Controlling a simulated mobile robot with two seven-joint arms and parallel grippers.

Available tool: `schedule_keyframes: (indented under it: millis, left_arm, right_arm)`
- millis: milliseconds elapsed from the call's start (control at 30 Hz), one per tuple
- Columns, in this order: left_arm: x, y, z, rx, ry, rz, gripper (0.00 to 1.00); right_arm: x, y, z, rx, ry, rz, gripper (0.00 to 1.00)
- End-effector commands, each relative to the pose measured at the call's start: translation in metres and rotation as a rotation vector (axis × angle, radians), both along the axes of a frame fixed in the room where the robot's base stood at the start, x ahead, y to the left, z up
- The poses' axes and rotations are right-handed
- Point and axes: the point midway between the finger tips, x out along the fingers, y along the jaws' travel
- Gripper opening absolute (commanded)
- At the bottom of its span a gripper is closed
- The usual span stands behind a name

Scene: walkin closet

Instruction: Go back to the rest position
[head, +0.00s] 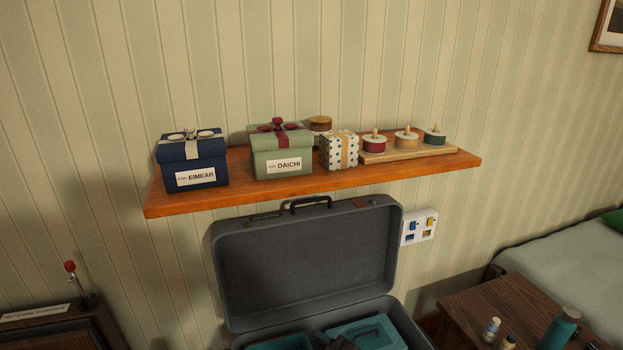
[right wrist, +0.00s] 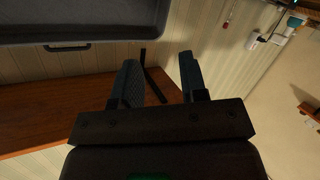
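My right gripper (right wrist: 162,75) shows in the right wrist view with its two dark fingers apart. Nothing is held between them; a thin dark strip appears in the background behind them. A wooden surface (right wrist: 50,118) and part of a grey case (right wrist: 85,22) with a handle lie beyond the fingers, apart from them. Neither gripper can be made out clearly in the head view. My left gripper is not in view.
The open grey suitcase (head: 305,260) stands below a wooden shelf (head: 300,186). The shelf holds a blue gift box (head: 190,155), a green gift box (head: 280,145), a dotted box (head: 339,150) and a peg board (head: 410,150). A wooden table (head: 480,300) with bottles stands right.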

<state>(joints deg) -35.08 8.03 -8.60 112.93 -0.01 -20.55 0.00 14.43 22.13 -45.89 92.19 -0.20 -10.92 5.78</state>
Motion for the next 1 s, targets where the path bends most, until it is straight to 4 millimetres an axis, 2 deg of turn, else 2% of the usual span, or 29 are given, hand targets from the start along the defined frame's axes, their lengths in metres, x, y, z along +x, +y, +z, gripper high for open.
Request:
schedule_keyframes:
  millis: [33,267,467,700,800,900,1000]
  left_arm:
    - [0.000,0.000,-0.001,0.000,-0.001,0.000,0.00]
    - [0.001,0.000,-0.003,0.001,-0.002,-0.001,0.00]
    - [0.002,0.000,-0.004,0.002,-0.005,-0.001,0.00]
    - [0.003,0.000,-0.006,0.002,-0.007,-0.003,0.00]
    - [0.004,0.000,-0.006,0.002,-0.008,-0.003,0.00]
    - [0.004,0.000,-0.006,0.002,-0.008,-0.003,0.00]
    - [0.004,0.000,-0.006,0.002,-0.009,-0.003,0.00]
  right_arm:
    - [-0.010,-0.009,-0.006,0.030,0.030,-0.043,0.39]
    - [-0.045,-0.061,-0.027,0.121,0.136,-0.243,0.39]
    - [-0.084,-0.122,-0.049,0.162,0.227,-0.439,0.39]
    - [-0.149,-0.205,-0.074,0.158,0.325,-0.679,0.39]
    - [-0.174,-0.233,-0.081,0.146,0.356,-0.758,0.39]
    - [-0.193,-0.252,-0.084,0.134,0.376,-0.811,0.39]
    - [-0.203,-0.263,-0.086,0.126,0.385,-0.840,0.39]
